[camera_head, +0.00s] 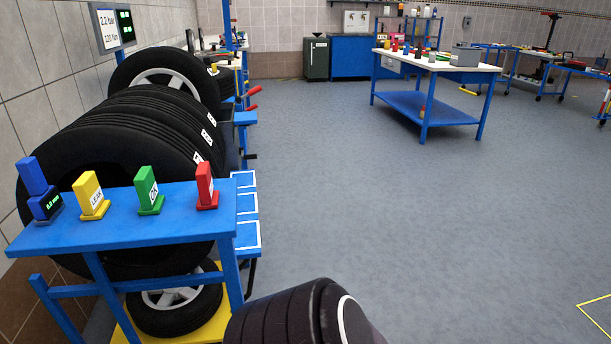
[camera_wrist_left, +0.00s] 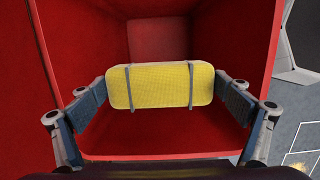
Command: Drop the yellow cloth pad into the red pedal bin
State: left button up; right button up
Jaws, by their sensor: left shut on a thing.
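The yellow cloth pad (camera_wrist_left: 150,87) is in the middle of the left wrist view, with a thin grey strip across it near each end. My left gripper (camera_wrist_left: 160,92) is shut on it, with one finger at each end of the pad. Behind and around the pad is the open mouth of the red bin (camera_wrist_left: 52,55), whose red walls show to the left and right. I cannot tell how deep the pad is in the mouth. The pad and the bin do not show in the head view. My right gripper is in neither view.
In the head view a blue stand (camera_head: 130,222) with several coloured blocks and tyres is at the left. A white-topped workbench (camera_head: 440,62) stands at the back right. The grey floor (camera_head: 400,190) between is clear. A dark arm link of mine shows at the bottom.

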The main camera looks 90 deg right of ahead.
pick_arm(q)
jog(key=o, duration=0.8)
notch_tip(320, 180, up, 12)
jog(key=a, duration=0.1)
jog(key=shift+s+a, duration=0.25)
jog(key=shift+a, duration=0.15)
